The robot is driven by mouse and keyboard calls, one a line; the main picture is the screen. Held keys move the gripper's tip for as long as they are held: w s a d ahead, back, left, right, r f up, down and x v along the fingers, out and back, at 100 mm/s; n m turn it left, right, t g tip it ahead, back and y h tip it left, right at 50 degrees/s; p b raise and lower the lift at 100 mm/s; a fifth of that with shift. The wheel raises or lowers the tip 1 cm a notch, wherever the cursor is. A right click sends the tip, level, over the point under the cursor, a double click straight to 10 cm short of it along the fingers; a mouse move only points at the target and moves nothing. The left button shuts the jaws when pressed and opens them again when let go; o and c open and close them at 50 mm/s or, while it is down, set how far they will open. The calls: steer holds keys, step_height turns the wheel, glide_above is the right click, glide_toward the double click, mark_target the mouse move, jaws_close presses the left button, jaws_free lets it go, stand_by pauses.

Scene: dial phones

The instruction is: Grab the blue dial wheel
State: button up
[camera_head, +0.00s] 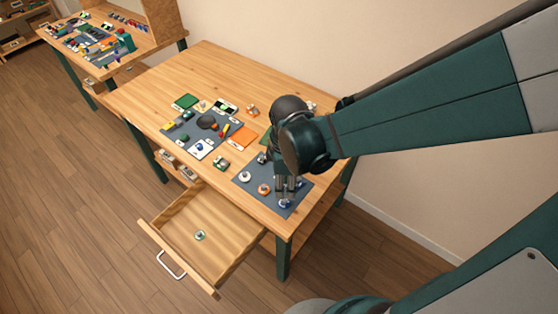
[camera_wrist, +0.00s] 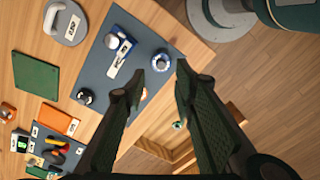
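The blue dial wheel (camera_head: 285,203) sits near the front corner of a dark grey mat (camera_head: 252,199) on the wooden table. In the wrist view the wheel (camera_wrist: 161,60) is a blue ring with a pale centre, lying just beyond my fingertips. My gripper (camera_head: 286,184) points down over the mat, close behind the wheel in the head view. In the wrist view my gripper's fingers (camera_wrist: 160,74) are apart with nothing between the tips. The exact height above the wheel is hard to tell.
An orange dial (camera_head: 264,188) and a pale dial (camera_head: 244,176) share the mat. A blue-and-white part (camera_wrist: 121,53) lies beside the wheel. An open drawer (camera_head: 168,226) juts out below the table front. A second mat (camera_head: 227,124) holds several small parts.

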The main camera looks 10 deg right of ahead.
mark_target(284, 200)
steer(key=shift+a+f, duration=0.1)
steer(key=shift+f, duration=0.1)
stand_by(0.3)
steer(key=shift+f+b, duration=0.35)
steer(key=shift+f, duration=0.95)
steer(key=shift+f, duration=0.1)
steer(key=shift+a+f+b, duration=0.1)
steer(key=shift+f+b, duration=0.65)
steer(key=shift+f, duration=1.75)
steer(key=c, duration=0.9)
